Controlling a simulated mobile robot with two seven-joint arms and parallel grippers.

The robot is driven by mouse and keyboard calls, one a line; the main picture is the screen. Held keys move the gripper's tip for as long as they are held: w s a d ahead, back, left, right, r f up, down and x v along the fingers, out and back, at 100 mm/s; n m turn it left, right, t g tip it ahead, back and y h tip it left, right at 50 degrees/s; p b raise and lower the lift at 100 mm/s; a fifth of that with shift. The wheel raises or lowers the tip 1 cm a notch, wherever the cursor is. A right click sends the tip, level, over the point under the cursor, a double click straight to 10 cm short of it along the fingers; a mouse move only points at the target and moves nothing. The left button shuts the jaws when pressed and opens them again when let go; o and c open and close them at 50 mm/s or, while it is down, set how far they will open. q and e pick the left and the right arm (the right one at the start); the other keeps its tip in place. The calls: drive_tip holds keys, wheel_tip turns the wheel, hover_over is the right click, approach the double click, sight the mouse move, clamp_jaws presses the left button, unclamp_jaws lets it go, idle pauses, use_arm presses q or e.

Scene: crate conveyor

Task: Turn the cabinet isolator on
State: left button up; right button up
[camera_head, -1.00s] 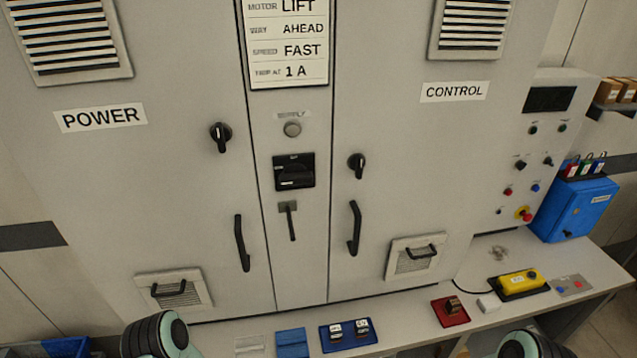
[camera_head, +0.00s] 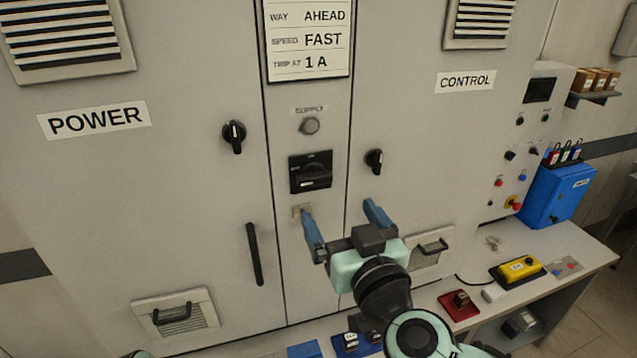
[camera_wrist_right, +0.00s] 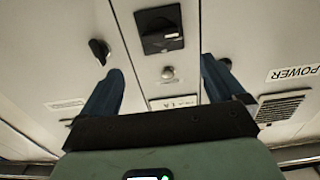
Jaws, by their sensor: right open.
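The cabinet isolator (camera_head: 311,172) is a black rotary switch on a black plate, in the narrow middle panel between the POWER and CONTROL doors. Its handle lies about horizontal. It also shows at the top of the right wrist view (camera_wrist_right: 161,28), where the picture is upside down. My right gripper (camera_head: 338,208) is open and empty, its blue fingers spread below and slightly right of the isolator in the head view. In the right wrist view the fingers (camera_wrist_right: 163,68) stand either side of the panel. I see no contact with the switch. My left gripper is out of view.
A round supply lamp (camera_head: 309,126) sits above the isolator. Black door knobs (camera_head: 234,136) (camera_head: 375,161) flank it. A small grey fitting (camera_head: 302,211) below is partly hidden by a finger. A bench (camera_head: 560,250) with a yellow box (camera_head: 518,268) stands at right.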

sight(317, 180)
drive_tip(key=x, duration=1.1)
drive_tip(key=shift+w+a+f, duration=0.1)
drive_tip(key=shift+w+a, duration=0.1)
drive_tip(key=c, duration=1)
